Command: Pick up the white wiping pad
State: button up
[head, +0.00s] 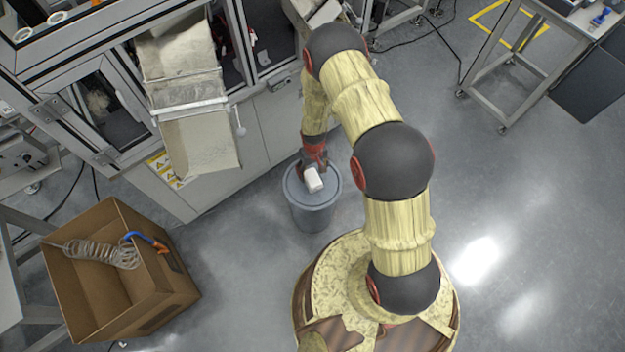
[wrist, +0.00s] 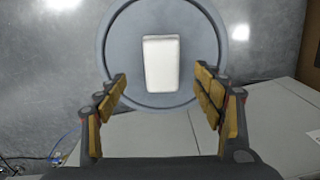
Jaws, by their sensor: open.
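The white wiping pad (head: 313,180) is a small white block lying on the round grey lid of a bin (head: 313,217). In the wrist view the pad (wrist: 161,62) lies near the middle of the lid (wrist: 121,42), its long side running up and down the picture. My gripper (wrist: 163,84) is open and empty, with its tan-padded fingers to the left and right of the pad's near end. In the head view my gripper (head: 314,166) is right at the pad and partly covers the lid. I cannot tell the height between fingertips and pad.
A grey machine cabinet (head: 262,128) stands just behind the bin, with a sloping chute (head: 200,140) on its front. An open cardboard box (head: 150,295) with a coiled hose (head: 105,252) is at the lower left. The floor (head: 520,200) to the right is clear.

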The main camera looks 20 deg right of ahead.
aim_at(313, 177)
notch_tip(313, 177, down, 7)
jog(key=b, duration=0.2)
jog(key=shift+a+r+b, duration=0.15)
jog(key=shift+b, duration=0.2)
jog(key=shift+c, duration=0.7)
jog(key=shift+r, duration=0.1)
jog(key=c, duration=1.1)
jog(key=shift+w, duration=0.1)
jog(key=shift+c, duration=0.2)
